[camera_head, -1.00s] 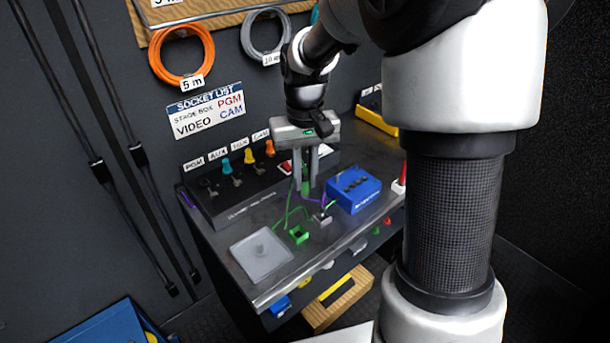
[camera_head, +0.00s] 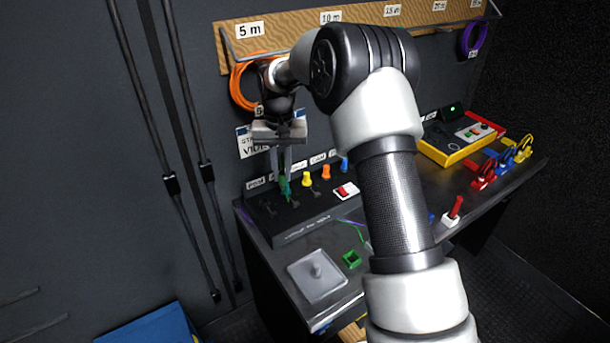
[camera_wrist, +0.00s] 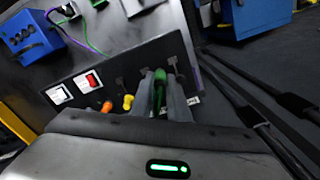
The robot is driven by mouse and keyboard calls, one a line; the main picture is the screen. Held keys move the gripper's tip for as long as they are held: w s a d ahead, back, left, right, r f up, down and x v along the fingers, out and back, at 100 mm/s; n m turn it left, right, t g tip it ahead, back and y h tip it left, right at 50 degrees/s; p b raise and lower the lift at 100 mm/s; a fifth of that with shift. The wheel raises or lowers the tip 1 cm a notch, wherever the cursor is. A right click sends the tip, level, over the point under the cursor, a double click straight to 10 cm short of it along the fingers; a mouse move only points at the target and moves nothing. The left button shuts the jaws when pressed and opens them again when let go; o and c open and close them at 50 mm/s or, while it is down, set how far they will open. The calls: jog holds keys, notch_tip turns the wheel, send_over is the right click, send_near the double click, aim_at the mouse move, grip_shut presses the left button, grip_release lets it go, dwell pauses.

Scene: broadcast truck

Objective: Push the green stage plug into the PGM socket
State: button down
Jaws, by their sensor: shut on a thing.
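My gripper (camera_head: 282,186) is shut on the green stage plug (camera_head: 288,191) and holds it over the socket panel (camera_head: 305,232), near its left end. In the wrist view the green plug (camera_wrist: 160,80) shows between the two fingers. The PGM label (camera_head: 256,183) is at the panel's left end, left of my gripper. A dark socket (camera_head: 268,208) lies below that label. My fingers hide part of the plug's tip and the AUX area, so I cannot tell whether the plug touches a socket.
Yellow (camera_head: 307,180) and orange (camera_head: 326,172) plugs stand right of my gripper, then a blue one (camera_head: 344,165). A red rocker switch (camera_head: 345,190) is on the panel. A grey plate (camera_head: 317,276) and a green block (camera_head: 352,260) lie in front. My arm hides the bench's middle.

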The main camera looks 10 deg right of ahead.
jog(key=w+a+f+m+p, duration=0.1)
jog(key=w+a+f+p, duration=0.2)
jog(key=w+a, duration=0.2)
jog(key=shift+w+a+f+m, duration=0.2)
jog(key=shift+w+a+m, duration=0.15)
jog(key=shift+w, duration=0.25)
jog(key=shift+f+b, duration=1.75)
jog(key=shift+f, duration=1.15)
jog(key=shift+f+b, duration=1.2)
jog(key=shift+f, duration=0.15)
jog(key=c, duration=1.6)
grip_release()
jog(key=shift+r, duration=0.1)
